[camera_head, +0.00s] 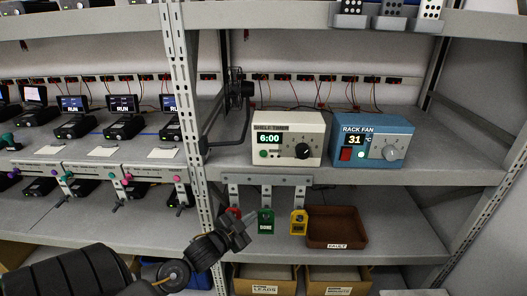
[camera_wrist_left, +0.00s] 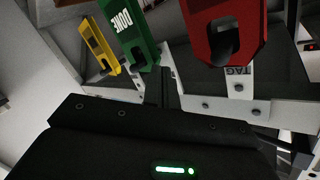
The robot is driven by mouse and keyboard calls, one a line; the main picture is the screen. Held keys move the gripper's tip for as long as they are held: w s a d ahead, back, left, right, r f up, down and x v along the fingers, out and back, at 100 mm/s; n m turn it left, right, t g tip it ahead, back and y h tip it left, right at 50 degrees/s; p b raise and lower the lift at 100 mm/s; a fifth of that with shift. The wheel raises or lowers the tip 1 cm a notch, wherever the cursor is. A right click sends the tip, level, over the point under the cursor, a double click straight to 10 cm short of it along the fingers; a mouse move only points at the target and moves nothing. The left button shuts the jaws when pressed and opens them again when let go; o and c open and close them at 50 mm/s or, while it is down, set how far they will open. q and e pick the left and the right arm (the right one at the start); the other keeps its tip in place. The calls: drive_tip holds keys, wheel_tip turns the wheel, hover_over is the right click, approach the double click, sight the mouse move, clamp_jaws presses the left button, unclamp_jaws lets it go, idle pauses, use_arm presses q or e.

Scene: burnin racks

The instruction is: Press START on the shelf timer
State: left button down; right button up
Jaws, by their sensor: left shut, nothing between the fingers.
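The shelf timer (camera_head: 288,138) is a cream box on the middle shelf, right of the perforated upright. Its display reads 6:00. A green button (camera_head: 264,154) sits low on its left front and a black dial (camera_head: 302,151) on its right; the button's label is too small to read. My left gripper (camera_head: 244,228) is shut and empty, below the timer and the shelf edge, in front of the hanging tags. In the left wrist view its fingers (camera_wrist_left: 161,88) point toward the tag rail, between the green and red tags. My right gripper is not in view.
Red (camera_wrist_left: 222,30), green (camera_head: 266,222) and yellow (camera_head: 299,222) tags hang from a rail under the shelf. A brown FAULT tray (camera_head: 337,243) is to their right. The blue rack fan box (camera_head: 373,139) stands right of the timer. A black bracket arm (camera_head: 243,125) juts out left of the timer.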

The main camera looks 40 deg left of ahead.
sight(263, 154)
use_arm(q)
drive_tip(key=s+d+r+m+t+h+p, duration=0.1)
drive_tip(key=d+r, duration=0.1)
drive_tip(key=r, duration=0.7)
drive_tip(key=s+d+r+m+t+h, duration=0.1)
drive_tip(key=d+r+t+h, duration=0.1)
drive_tip(key=r, duration=0.7)
drive_tip(key=shift+d+h+p, duration=0.3)
drive_tip(key=shift+d+p, duration=0.1)
drive_tip(key=shift+d, duration=0.15)
drive_tip(key=shift+r, duration=0.1)
drive_tip(key=shift+w+a+b, duration=0.1)
drive_tip(key=shift+w+a, duration=0.8)
drive_tip(key=shift+w, duration=0.25)
drive_tip(key=shift+w+a+b, duration=0.15)
drive_tip(key=shift+w+a, duration=0.75)
drive_tip(key=shift+w, duration=0.25)
drive_tip(key=shift+w+a+b, duration=0.1)
drive_tip(key=shift+w+a, duration=0.8)
drive_tip(key=shift+w, duration=0.25)
